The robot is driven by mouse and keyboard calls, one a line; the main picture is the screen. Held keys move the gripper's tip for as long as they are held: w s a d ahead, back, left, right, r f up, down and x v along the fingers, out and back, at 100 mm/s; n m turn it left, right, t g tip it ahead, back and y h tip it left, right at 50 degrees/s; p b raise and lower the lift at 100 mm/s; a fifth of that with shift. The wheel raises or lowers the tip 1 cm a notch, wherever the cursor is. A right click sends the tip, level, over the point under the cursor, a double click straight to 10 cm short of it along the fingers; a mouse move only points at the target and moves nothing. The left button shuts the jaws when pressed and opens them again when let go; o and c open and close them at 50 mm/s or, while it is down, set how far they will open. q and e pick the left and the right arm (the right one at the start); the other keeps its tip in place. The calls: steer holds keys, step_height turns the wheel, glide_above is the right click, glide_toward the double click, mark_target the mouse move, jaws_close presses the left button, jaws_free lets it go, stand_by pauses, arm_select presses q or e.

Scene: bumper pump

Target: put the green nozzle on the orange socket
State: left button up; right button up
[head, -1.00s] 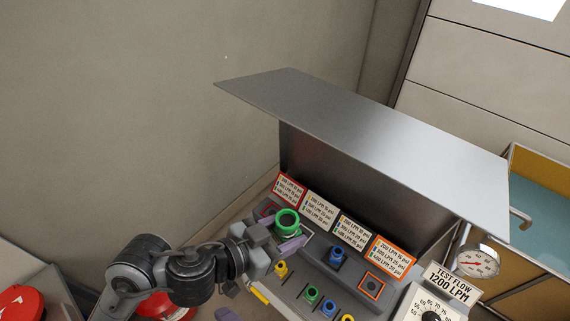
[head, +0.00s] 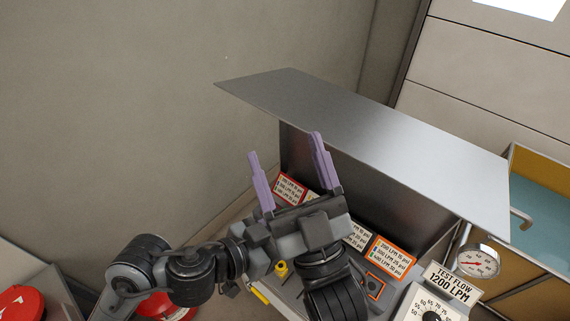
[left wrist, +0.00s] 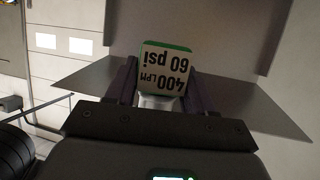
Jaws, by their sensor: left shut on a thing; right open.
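In the left wrist view my left gripper (left wrist: 161,76) is shut on the green nozzle (left wrist: 165,64). A pale face of the nozzle reads 400 LPM 60 psi, upside down, with a green edge. In the head view the left fingers and the nozzle are hidden behind my right gripper (head: 284,146). The right gripper is open and empty, its two purple fingers pointing up in front of the panel. The orange socket (head: 374,286) is a dark square with an orange frame, below an orange-edged label (head: 391,258). It is partly covered by the right gripper's arm.
A grey metal hood (head: 365,145) overhangs the panel. A yellow nozzle (head: 281,269) stands at the panel's front left. A dial gauge (head: 477,262) and a test flow sign (head: 452,283) are at the right. A red disc (head: 22,303) lies at the lower left.

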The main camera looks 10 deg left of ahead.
steer(key=w+d+r+t+h, duration=0.1)
steer(key=w+d+r+h, duration=0.15)
steer(key=w+r, duration=0.75)
steer(key=s+a+r+n+g+y, duration=0.3)
steer(key=a+n+g+y, duration=0.2)
steer(key=a+y, duration=0.1)
steer(key=s+a+r+n+g+y, duration=0.4)
steer(key=a+n+g+y, duration=0.1)
steer(key=n, duration=0.1)
steer(key=s+a+n+g+h, duration=0.2)
steer(key=s+a+n+g, duration=1.15)
steer(key=g, duration=0.65)
steer(key=s+a+f+n+g+h, duration=0.2)
steer(key=s+a+f+h, duration=0.2)
steer(key=s+f+h, duration=0.4)
steer(key=w+d+f+m+t+h, duration=0.55)
steer(key=w+d+m+h, duration=0.2)
steer(key=w+d, duration=0.35)
steer(key=w+d+f+m+t+h, duration=0.5)
steer(key=w+d+f+m+h, duration=0.3)
steer(key=d, duration=0.6)
steer(key=shift+m+g+y, duration=0.25)
steer(key=shift+m+y, duration=0.25)
steer(key=shift+y, duration=0.1)
steer(key=f, duration=0.3)
steer(key=w+f, duration=0.1)
steer(key=f, duration=0.7)
steer(key=shift+w, duration=0.25)
